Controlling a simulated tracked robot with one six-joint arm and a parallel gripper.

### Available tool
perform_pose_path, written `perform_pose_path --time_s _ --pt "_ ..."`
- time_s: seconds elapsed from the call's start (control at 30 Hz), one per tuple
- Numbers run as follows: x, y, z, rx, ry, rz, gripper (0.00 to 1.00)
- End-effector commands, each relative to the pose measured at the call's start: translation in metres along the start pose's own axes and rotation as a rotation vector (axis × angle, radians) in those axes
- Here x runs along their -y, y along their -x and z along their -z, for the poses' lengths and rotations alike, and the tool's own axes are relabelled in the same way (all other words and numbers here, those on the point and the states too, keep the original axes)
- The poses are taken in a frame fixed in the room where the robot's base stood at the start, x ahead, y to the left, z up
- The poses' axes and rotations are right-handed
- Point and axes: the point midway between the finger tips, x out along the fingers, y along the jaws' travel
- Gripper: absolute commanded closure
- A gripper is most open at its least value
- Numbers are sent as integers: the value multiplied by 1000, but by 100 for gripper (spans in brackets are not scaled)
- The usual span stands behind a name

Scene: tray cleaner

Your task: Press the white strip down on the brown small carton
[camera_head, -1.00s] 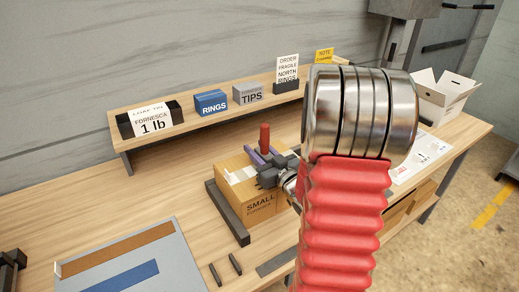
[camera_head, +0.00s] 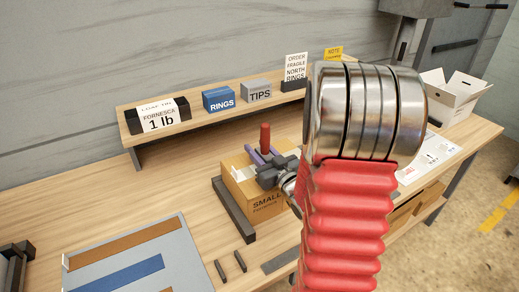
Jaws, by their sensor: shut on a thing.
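The brown small carton (camera_head: 262,205), lettered SMALL, sits on the wooden bench against a dark bar. The white strip (camera_head: 241,172) shows on its top at the left; the rest is hidden behind my gripper. My gripper (camera_head: 262,157), with purple fingers and a dark body, is over the carton's top. It is shut on an upright thing with a red handle (camera_head: 265,136). The lower end of this thing is hidden, so I cannot tell whether it touches the strip.
A raised shelf (camera_head: 200,122) behind holds labelled boxes and cards. A grey tray (camera_head: 140,262) with brown and blue strips lies front left. Two small dark rods (camera_head: 230,266) lie before the carton. An open white box (camera_head: 450,98) stands at right.

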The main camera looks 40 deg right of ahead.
Motion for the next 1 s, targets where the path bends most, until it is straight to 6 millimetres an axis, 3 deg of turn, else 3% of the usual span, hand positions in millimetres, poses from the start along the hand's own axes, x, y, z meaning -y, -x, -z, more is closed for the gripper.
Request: perform_pose_path --time_s 0.43,1.0 --pt "19 0 -2 0 1 2 90" --pt "27 0 -3 3 -1 3 90"
